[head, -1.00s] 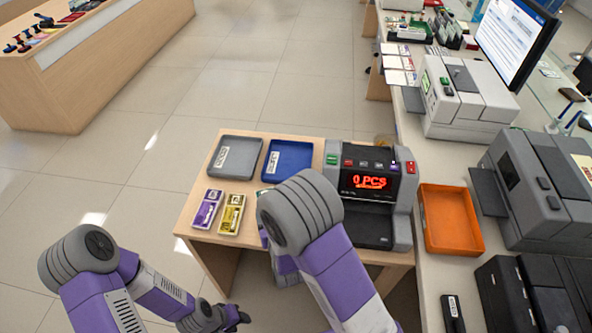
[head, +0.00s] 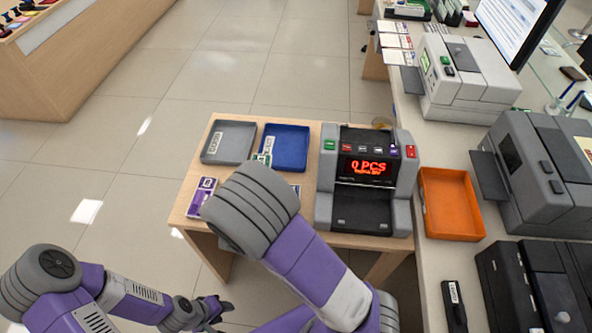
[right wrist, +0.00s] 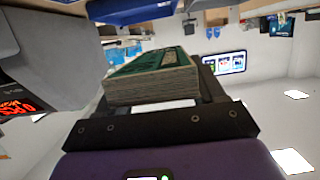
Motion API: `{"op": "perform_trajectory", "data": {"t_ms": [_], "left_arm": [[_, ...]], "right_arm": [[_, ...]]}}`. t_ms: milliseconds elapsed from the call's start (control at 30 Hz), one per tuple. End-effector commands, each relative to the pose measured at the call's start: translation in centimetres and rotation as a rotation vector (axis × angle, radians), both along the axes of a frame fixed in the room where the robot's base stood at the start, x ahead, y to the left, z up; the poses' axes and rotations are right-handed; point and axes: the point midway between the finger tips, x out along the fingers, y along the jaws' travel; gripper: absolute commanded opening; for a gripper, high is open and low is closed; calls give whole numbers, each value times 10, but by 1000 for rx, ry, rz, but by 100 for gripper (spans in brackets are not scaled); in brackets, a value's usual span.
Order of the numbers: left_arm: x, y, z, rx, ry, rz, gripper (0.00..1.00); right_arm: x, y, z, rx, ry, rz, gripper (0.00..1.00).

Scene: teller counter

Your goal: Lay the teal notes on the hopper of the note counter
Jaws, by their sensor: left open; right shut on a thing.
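The teal notes (right wrist: 155,70) are a thick banded-looking stack held between the fingers of my right gripper (right wrist: 158,82), seen in the right wrist view. In the head view a small green and white part of the notes (head: 262,158) shows past my right arm, which hides the right gripper there. The note counter (head: 366,180) stands to the right of them on the small table, its red display reading 0 PCS. Its hopper looks empty. My left gripper (head: 213,311) is low at the bottom left, open and empty, away from the table.
A grey tray (head: 229,142) and a blue tray (head: 286,146) lie at the table's back left. Purple notes (head: 202,196) lie in front of the grey tray. An orange tray (head: 450,204) is on the counter at right. My right arm covers the table's front middle.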

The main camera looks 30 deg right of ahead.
Motion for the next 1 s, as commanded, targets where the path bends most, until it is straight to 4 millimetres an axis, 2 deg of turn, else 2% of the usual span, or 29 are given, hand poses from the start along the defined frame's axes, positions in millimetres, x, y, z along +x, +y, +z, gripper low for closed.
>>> {"op": "perform_trajectory", "data": {"t_ms": [133, 400, 633, 800, 1000], "left_arm": [[0, 0, -4, 0, 0, 0, 43], [0, 0, -27, 0, 0, 0, 43], [0, 0, -34, 0, 0, 0, 43], [0, 0, -46, 0, 0, 0, 43], [0, 0, -45, 0, 0, 0, 43]], "right_arm": [[-3, -4, -5, -2, -1, -53, 36], [-4, -4, -55, -4, 2, -58, 36], [-4, -4, -71, -3, 1, -57, 36], [-4, -4, -97, -3, 1, -58, 36], [-4, -4, -98, -1, -2, -58, 36]]}}
